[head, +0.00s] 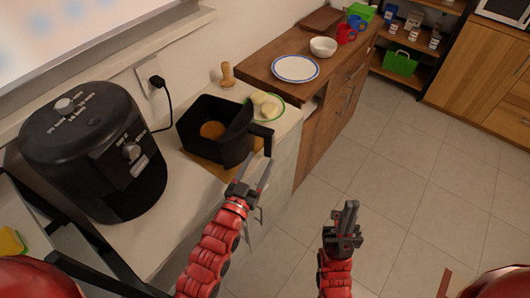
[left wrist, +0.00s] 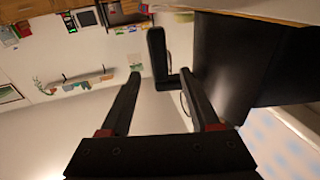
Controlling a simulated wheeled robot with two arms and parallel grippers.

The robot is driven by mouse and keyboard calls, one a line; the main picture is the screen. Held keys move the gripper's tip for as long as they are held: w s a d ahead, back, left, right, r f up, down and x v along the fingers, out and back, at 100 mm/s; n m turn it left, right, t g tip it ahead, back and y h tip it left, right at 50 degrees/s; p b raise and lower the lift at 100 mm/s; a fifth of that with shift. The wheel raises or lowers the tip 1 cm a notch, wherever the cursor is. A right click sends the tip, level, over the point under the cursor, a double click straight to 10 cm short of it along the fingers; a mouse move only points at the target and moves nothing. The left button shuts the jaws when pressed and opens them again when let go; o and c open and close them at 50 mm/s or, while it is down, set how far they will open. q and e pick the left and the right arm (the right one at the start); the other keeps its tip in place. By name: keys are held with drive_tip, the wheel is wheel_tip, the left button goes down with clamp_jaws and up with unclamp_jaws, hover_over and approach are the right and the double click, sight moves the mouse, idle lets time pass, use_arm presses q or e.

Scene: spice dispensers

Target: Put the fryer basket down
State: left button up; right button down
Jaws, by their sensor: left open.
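The black fryer basket (head: 207,147) stands upright on the white counter, partly over a wooden board, to the right of the black air fryer (head: 88,150). Its handle (head: 262,132) points to the right. My left gripper (head: 250,176) is open just below the handle in the head view. In the left wrist view, the handle (left wrist: 157,52) shows ahead between the open fingertips (left wrist: 161,75), with the dark basket wall (left wrist: 240,60) on the right. My right gripper (head: 345,212) hangs over the floor, apart from everything; its finger gap is unclear.
A wooden pepper mill (head: 227,75) and a green-rimmed plate (head: 279,104) with pale food stand behind the basket. A white plate (head: 295,69) and bowl (head: 323,47) sit on the wooden cabinet. A black cord (head: 166,104) runs beside the fryer. Tiled floor (head: 400,210) is clear.

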use_arm(q)
drive_tip(key=v, duration=0.5)
drive_tip(key=shift+b, duration=0.4)
